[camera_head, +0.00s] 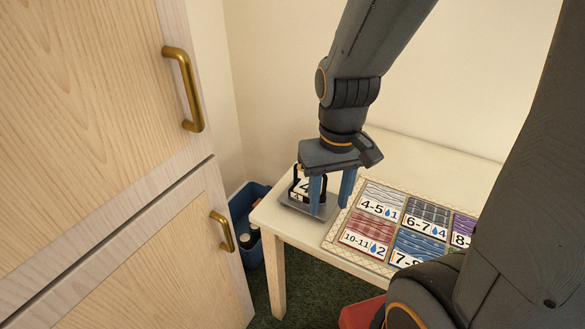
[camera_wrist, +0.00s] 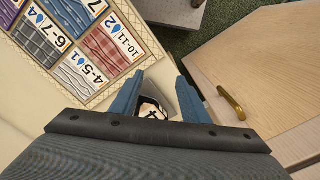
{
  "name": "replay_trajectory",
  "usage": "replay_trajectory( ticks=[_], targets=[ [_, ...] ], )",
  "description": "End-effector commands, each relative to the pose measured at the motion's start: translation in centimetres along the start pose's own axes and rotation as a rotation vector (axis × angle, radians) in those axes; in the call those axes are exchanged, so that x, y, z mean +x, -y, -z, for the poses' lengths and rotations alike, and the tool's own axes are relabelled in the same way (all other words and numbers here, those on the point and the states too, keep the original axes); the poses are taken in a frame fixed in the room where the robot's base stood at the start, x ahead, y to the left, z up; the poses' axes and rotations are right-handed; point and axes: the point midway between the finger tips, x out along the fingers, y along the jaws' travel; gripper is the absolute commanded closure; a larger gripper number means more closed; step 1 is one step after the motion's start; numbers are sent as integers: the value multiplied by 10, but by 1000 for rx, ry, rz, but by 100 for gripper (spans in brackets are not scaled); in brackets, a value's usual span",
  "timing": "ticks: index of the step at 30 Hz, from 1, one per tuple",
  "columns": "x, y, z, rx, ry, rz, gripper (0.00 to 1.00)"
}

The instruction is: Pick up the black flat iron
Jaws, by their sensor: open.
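The black flat iron (camera_head: 306,186), with a pale panel marked 4, stands on a grey plate (camera_head: 296,204) at the near left corner of the white table. My gripper (camera_head: 330,208) points down over that corner, open, with its two blue fingers apart. In the head view the fingers stand at and in front of the iron's right side and partly hide it. In the wrist view the iron (camera_wrist: 152,109) shows partly between the fingers, its near part hidden by my gripper body. I cannot tell whether a finger touches it.
A chart board (camera_head: 332,240) with colored, numbered fabric panels lies just right of the iron on the white table (camera_head: 403,147). A blue bin (camera_head: 238,203) with bottles stands on the floor to the left. A wooden cabinet (camera_head: 90,90) with brass handles is close at left.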

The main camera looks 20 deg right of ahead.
Motion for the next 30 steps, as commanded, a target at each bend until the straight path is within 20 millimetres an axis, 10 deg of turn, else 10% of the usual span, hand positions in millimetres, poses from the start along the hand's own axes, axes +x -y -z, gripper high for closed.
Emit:
replay_trajectory(
  ticks=[30],
  targets=[
    [-33,-34,110,-709,-274,326,58]
  ],
)
